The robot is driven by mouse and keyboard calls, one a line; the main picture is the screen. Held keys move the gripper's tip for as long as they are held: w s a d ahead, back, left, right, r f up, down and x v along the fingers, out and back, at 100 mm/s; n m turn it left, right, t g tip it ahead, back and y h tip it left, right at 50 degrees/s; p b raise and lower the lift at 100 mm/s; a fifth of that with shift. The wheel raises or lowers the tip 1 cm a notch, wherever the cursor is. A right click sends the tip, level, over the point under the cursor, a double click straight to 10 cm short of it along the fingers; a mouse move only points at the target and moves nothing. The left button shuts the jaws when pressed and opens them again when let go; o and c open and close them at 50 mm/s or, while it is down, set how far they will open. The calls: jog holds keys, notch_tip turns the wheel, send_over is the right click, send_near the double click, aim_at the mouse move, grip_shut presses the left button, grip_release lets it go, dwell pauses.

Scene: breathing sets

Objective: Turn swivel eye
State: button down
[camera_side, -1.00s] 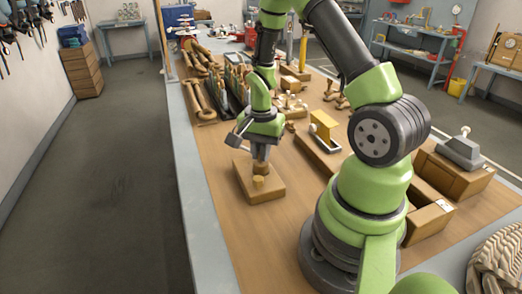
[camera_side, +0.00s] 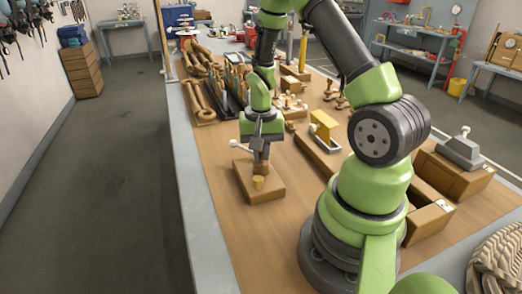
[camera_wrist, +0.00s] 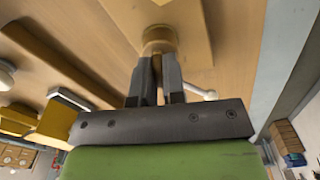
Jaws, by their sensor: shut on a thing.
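A flat wooden block (camera_side: 270,195) lies on the bench near its left edge; it fills the top of the wrist view (camera_wrist: 185,25). A round wooden piece, seemingly the swivel eye (camera_wrist: 158,38), stands on it. My gripper (camera_side: 261,163) points down over the block, its fingers (camera_wrist: 157,62) shut on the upper part of this piece, most of which they hide. A pale rod with a rounded end (camera_wrist: 208,95) sticks out beside the fingers.
A yellow block on a pale base (camera_side: 323,126) stands to the right. Wooden rings (camera_side: 200,100) and a dark rack (camera_side: 228,100) lie behind. A box with a grey fitting (camera_side: 462,160) is at far right. The bench's front left is bare.

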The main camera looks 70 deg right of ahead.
jog(key=c, duration=1.2)
grip_release()
jog(key=shift+r, duration=0.1)
notch_tip(320, 180, up, 10)
jog(key=shift+f, duration=0.1)
